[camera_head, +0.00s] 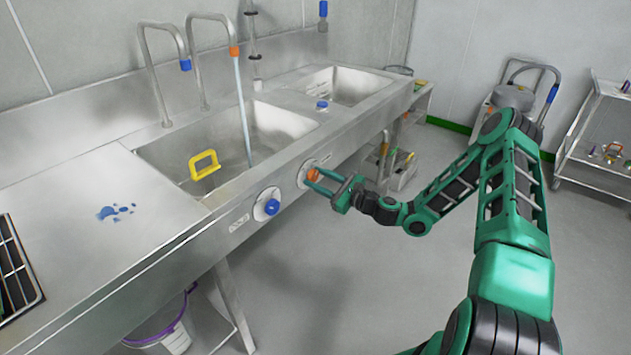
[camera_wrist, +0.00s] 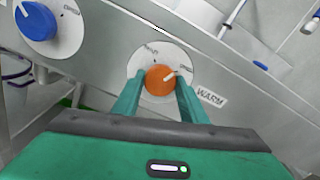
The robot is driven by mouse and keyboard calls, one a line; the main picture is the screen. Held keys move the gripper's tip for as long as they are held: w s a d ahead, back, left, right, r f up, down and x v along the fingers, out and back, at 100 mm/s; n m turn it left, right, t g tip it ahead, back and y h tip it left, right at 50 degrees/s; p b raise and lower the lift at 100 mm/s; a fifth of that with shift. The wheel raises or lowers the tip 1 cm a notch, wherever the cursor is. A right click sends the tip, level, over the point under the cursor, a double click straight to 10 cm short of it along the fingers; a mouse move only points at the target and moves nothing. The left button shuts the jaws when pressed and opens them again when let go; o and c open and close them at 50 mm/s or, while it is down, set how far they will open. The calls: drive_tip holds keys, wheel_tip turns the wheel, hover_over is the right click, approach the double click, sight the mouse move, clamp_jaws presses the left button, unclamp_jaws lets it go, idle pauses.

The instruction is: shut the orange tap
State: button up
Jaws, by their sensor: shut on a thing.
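The orange tap is a round knob (camera_wrist: 160,80) with a white pointer line, on a white dial plate on the sink's front panel. In the head view the orange knob (camera_head: 313,174) is partly hidden by my fingers. My gripper (camera_head: 318,180) has its two green fingers on either side of the knob and is shut on it; the fingers (camera_wrist: 160,95) also show in the wrist view. The pointer slants toward the upper right in the wrist view. Water runs from the orange-banded spout (camera_head: 234,52) into the left basin.
A blue knob (camera_head: 268,205) sits beside the orange one on the same panel; it also shows in the wrist view (camera_wrist: 37,20). A bucket (camera_head: 165,335) stands below.

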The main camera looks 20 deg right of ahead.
drive_tip(key=n, duration=0.7)
drive_tip(key=shift+s+f, duration=0.1)
drive_tip(key=n, duration=0.4)
drive_tip(key=shift+n, duration=0.3)
drive_tip(key=shift+a+f+n, duration=0.1)
drive_tip(key=shift+n, duration=1.1)
drive_tip(key=o, duration=1)
drive_tip(key=shift+c, duration=0.2)
drive_tip(key=shift+o, duration=0.5)
drive_tip(key=v, duration=1)
drive_tip(key=shift+s+d, duration=0.25)
drive_tip(key=shift+d, duration=0.05)
